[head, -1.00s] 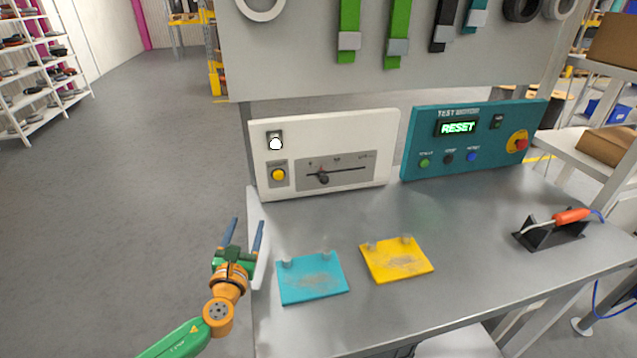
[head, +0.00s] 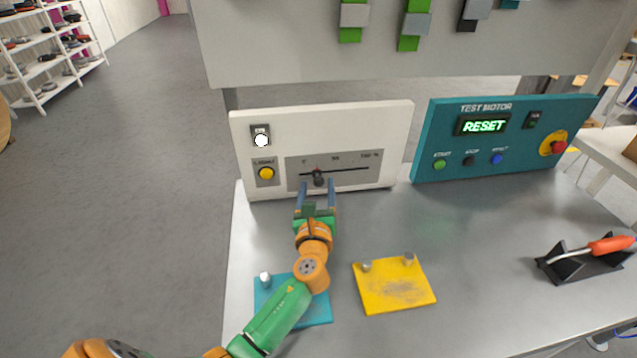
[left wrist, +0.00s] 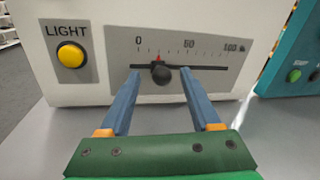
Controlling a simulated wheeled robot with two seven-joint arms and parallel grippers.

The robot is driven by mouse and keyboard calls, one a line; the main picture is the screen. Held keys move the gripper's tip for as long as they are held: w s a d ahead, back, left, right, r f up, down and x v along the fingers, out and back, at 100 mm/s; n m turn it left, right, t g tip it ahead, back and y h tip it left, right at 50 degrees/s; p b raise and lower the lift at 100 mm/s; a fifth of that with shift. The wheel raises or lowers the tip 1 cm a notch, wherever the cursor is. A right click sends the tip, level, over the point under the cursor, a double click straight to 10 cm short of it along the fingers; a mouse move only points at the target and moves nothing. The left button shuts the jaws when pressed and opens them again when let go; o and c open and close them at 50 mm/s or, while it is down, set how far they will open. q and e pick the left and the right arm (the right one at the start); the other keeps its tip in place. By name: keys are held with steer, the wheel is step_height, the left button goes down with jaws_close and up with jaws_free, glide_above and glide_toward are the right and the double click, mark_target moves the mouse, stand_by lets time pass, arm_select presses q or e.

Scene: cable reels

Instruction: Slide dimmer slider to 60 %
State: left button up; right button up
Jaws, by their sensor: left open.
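The dimmer slider (head: 318,178) is a black knob on a horizontal slot in the grey scale plate (head: 352,172) of the white panel (head: 330,124). The knob also shows in the left wrist view (left wrist: 161,74), between the 0 and 50 marks, nearer 0. A small red mark stands just above it, at about 20. My left gripper (head: 317,184) is open in front of the panel, with one blue finger on each side of the knob. My right gripper is out of view.
A yellow LIGHT button (head: 266,173) and a white-lit switch (head: 261,139) sit left of the scale. The teal test motor panel (head: 505,140) stands to the right. A teal plate (head: 310,312) lies under my arm, and a yellow plate (head: 394,286) lies right of it.

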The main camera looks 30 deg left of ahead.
arm_select(q)
steer(key=shift+w+a+f, duration=0.15)
steer(key=shift+w, duration=0.4)
steer(key=shift+w+a+f, duration=0.15)
steer(key=shift+w, duration=0.35)
steer(key=shift+s, duration=0.1)
steer(key=shift+s+r, duration=0.15)
steer(key=c, duration=0.3)
jaws_close()
steer(key=shift+d, duration=0.15)
